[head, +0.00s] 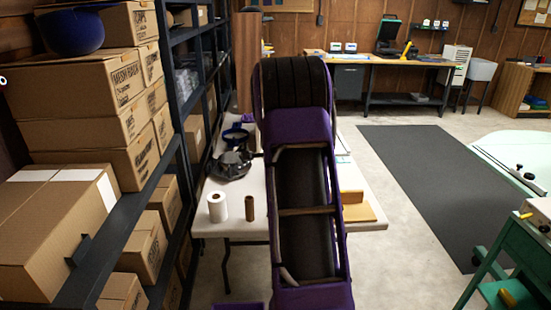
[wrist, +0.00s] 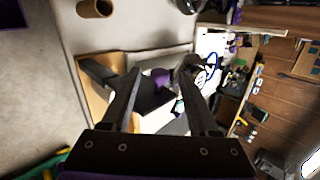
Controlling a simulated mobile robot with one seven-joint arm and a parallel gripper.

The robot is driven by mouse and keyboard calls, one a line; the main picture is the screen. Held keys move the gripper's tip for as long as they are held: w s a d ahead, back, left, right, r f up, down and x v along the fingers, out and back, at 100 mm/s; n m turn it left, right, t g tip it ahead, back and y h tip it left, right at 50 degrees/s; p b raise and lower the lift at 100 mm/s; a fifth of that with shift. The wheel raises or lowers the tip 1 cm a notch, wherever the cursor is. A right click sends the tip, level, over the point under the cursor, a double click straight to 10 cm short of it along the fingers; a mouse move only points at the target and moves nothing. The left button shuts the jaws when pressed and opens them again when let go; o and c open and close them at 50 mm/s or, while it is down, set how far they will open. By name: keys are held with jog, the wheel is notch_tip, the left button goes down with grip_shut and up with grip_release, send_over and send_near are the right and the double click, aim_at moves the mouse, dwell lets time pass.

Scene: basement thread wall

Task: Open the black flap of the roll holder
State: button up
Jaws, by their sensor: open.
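The roll holder shows in the wrist view as a tan wooden piece (wrist: 90,64) with dark parts around it. In the head view its tan edge (head: 358,208) sticks out to the right of my arm, on the white table. A dark panel with a purple piece (wrist: 161,77) shows between my fingers in the wrist view; I cannot tell for sure whether it is the black flap. My gripper (wrist: 160,76) is open, with its two dark fingers apart over the holder. No grip on anything shows. In the head view my purple arm hides the gripper and most of the holder.
A white roll (head: 217,207) and a brown cardboard tube (head: 250,207) stand on the white table (head: 215,226), left of my arm. Dark items (head: 232,163) lie behind them. A shelf with boxes (head: 75,100) stands at left. A dark floor mat (head: 430,180) lies at right.

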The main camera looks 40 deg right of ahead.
jog(key=p+v, duration=0.2)
jog(key=v, duration=1.2)
jog(key=shift+s+p, duration=0.25)
jog(key=shift+p, duration=0.1)
jog(key=shift+a+r, duration=0.1)
jog(key=shift+r, duration=0.05)
